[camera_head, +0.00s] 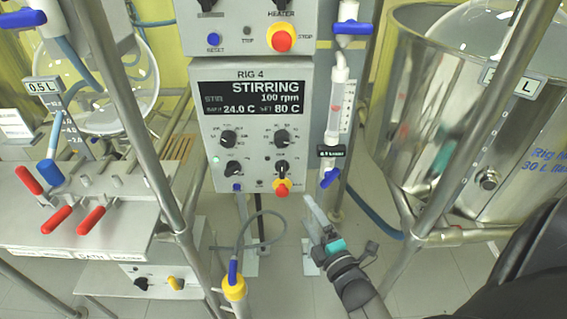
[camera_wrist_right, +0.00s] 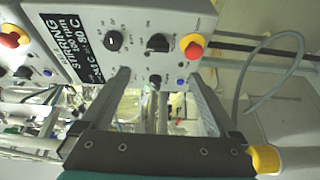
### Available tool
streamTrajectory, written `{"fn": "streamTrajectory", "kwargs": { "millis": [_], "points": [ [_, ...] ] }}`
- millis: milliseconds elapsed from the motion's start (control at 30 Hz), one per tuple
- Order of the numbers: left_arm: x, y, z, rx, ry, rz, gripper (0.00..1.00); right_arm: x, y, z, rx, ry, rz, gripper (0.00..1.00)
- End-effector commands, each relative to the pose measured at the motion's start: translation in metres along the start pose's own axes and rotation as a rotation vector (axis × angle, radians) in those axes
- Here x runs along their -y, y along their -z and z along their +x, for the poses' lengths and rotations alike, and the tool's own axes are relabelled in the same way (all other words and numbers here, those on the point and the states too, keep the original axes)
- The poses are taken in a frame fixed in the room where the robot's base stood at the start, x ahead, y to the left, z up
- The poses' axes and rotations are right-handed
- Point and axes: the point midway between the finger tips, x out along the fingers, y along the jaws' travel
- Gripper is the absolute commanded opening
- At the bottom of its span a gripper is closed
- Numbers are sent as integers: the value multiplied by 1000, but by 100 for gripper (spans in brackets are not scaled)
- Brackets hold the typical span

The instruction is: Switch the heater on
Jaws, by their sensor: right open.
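The upper control box (camera_head: 290,28) bears the word HEATER, with a black knob (camera_head: 283,4) above it, cut by the top edge. Below the word is a red stop button on yellow (camera_head: 281,38). The lower box (camera_head: 207,165), RIG 4, has a display (camera_head: 248,98) reading STIRRING, 100 rpm, 24.0 C and 80 C. It carries several black knobs and a red button on yellow (camera_head: 282,187). My right gripper (camera_head: 316,212) is open and empty, low and right of that button. The right wrist view shows its fingers (camera_wrist_right: 160,76) apart before a knobbed panel. My left gripper is out of view.
A glass tube with blue valves (camera_head: 337,105) stands right of the boxes. A steel vessel (camera_head: 430,110) is farther right. A bench with red levers (camera_head: 105,215) is at left. A yellow-capped fitting (camera_head: 235,287) and grey cable are below the lower box.

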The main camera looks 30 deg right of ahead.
Motion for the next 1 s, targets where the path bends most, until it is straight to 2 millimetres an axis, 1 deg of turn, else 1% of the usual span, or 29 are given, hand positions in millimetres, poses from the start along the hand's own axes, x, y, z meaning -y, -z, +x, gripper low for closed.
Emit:
{"fn": "streamTrajectory", "kwargs": {
  "millis": [33,100,200,267,333,400,700,833,1000],
  "points": [
    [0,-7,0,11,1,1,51,-3,0,2,0,-8,-12,95],
    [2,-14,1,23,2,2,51,-3,0,8,-1,-11,-17,95],
    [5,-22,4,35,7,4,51,-3,0,22,-2,-13,-14,95],
    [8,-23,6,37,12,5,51,-3,0,33,-2,-12,-14,95],
    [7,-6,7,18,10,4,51,-3,0,46,-2,-12,-12,95],
    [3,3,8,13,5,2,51,-2,0,60,-1,-12,-11,95],
    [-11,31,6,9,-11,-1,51,-2,0,108,0,-10,-9,95],
    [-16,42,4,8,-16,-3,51,-3,0,126,-1,-10,-10,95],
    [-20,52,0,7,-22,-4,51,-2,0,142,0,-7,-9,95]
  ]
}}
